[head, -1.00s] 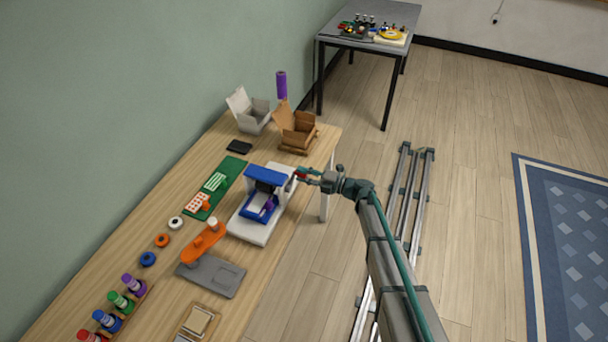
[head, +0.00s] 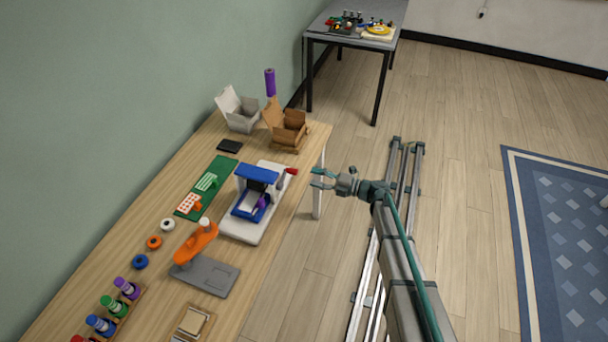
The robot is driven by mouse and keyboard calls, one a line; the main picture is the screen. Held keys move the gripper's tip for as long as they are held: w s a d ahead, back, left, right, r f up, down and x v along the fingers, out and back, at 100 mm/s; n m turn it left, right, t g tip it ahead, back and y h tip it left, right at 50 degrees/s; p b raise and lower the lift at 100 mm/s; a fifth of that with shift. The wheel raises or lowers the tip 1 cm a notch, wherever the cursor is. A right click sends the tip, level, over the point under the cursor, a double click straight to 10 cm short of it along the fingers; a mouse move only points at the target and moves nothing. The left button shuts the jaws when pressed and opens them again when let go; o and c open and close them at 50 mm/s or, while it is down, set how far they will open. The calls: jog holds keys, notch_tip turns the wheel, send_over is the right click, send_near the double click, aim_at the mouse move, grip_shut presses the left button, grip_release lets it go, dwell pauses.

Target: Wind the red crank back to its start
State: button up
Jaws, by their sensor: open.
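The red crank (head: 291,171) sticks out on the right side of a white and blue machine (head: 257,189) on the wooden table. Only its small red end shows clearly; how far it is turned I cannot tell. The machine has a white base and a blue frame, with a purple piece inside. My gripper (head: 316,178) is open and empty, just to the right of the crank and apart from it, beyond the table's edge.
A brown open box (head: 286,137) and a white open box (head: 237,118) stand behind the machine. An orange tool (head: 196,243) on a grey base is in front. Colored bottles (head: 114,305) stand at the near left.

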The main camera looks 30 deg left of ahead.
jog(key=d, duration=0.3)
jog(key=shift+w+d, duration=0.3)
